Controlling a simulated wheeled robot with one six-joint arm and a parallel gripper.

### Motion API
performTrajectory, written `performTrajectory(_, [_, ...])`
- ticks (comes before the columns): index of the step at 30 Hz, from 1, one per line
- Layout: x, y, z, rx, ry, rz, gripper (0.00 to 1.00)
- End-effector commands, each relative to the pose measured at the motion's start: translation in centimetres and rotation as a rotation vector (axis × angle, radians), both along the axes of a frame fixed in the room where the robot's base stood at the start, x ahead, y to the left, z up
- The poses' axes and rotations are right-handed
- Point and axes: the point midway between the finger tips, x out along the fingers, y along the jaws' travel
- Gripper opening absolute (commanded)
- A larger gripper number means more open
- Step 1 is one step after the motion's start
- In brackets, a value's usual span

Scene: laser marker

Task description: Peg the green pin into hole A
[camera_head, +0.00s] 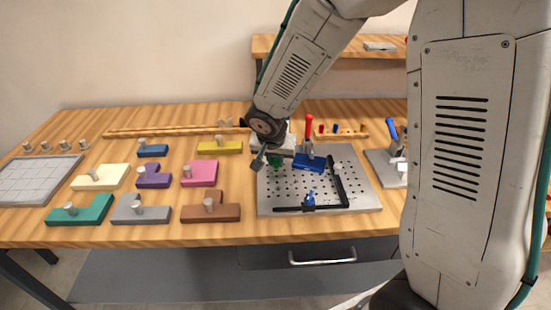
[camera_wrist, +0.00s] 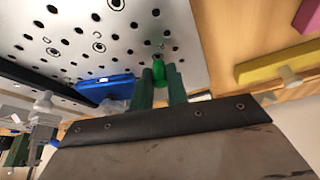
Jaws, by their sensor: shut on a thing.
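My gripper (camera_head: 277,160) is over the back left part of the grey perforated plate (camera_head: 272,205). In the wrist view its two dark green fingers (camera_wrist: 160,88) are shut on the green pin (camera_wrist: 158,71). The pin's bright green end shows between the fingertips, close to the plate (camera_wrist: 190,50). I cannot tell whether the pin's tip touches the plate or is in a hole. Several holes have dark circles around them, such as one circled hole (camera_wrist: 98,47). No letter is readable, so I cannot tell which is hole A.
A blue block (camera_head: 312,164) beside a red-handled clamp (camera_head: 309,125) stands just right of my gripper. Black rails (camera_head: 340,183) and a blue knob (camera_head: 309,198) sit on the plate. Colored knobbed blocks, including a pink one (camera_head: 200,173), lie left. Small pins (camera_head: 336,129) stand behind.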

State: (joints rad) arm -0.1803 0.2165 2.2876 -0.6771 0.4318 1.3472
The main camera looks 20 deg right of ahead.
Motion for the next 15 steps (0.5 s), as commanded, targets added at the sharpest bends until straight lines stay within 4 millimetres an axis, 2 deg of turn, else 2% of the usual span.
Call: performTrajectory(15, [0.0,-0.01,-0.52,-0.001,0.001,0.001,0.0])
